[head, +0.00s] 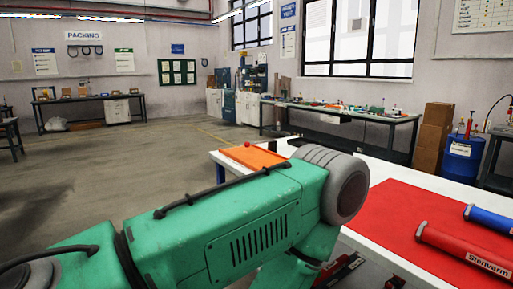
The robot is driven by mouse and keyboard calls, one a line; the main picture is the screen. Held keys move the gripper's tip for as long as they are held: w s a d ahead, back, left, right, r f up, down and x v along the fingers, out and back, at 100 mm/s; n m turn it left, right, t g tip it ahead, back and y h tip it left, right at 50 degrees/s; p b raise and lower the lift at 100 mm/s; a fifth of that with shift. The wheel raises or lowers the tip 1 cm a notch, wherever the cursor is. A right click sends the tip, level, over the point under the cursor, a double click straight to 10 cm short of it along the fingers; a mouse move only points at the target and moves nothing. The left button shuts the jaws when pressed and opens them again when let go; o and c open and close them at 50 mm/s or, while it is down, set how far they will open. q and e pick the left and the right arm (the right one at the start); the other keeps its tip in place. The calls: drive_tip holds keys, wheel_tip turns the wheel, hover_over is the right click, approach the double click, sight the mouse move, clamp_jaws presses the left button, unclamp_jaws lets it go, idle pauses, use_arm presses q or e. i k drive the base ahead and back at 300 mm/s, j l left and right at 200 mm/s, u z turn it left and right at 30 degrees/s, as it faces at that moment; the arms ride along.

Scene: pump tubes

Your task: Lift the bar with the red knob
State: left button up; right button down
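A small red ball-like knob (247,144) shows at the far edge of an orange tray or mat (256,155) on the white table. Whether a bar is joined to it I cannot tell, as my large green left arm (225,225) crosses in front and hides much of the near table. Neither of my grippers can be made out. Two pump tubes lie on a red mat (405,215) at the right: a red one labelled Stenvarm (465,252) and a blue one (490,218), cut off by the picture's edge.
The white table (375,168) runs from the middle to the right. Dark and red items (345,268) show below its near edge, unclear. A blue drum (462,158) and brown boxes (432,140) stand behind. The floor (130,170) at the left is open.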

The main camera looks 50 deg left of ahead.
sight(247, 143)
drive_tip(key=u, duration=1.6)
drive_tip(key=i+j+z, duration=0.1)
drive_tip(key=z, duration=0.25)
drive_tip(key=i+j+z, duration=0.1)
drive_tip(key=j+z, duration=0.15)
drive_tip(key=z, duration=0.15)
drive_tip(key=i+j+z, duration=0.1)
drive_tip(key=z, duration=0.25)
drive_tip(key=i+j+z, duration=0.15)
drive_tip(key=j, duration=0.7)
drive_tip(key=i+j+z, duration=0.15)
drive_tip(key=j, duration=0.7)
drive_tip(key=j+z, duration=0.2)
drive_tip(key=j, duration=0.65)
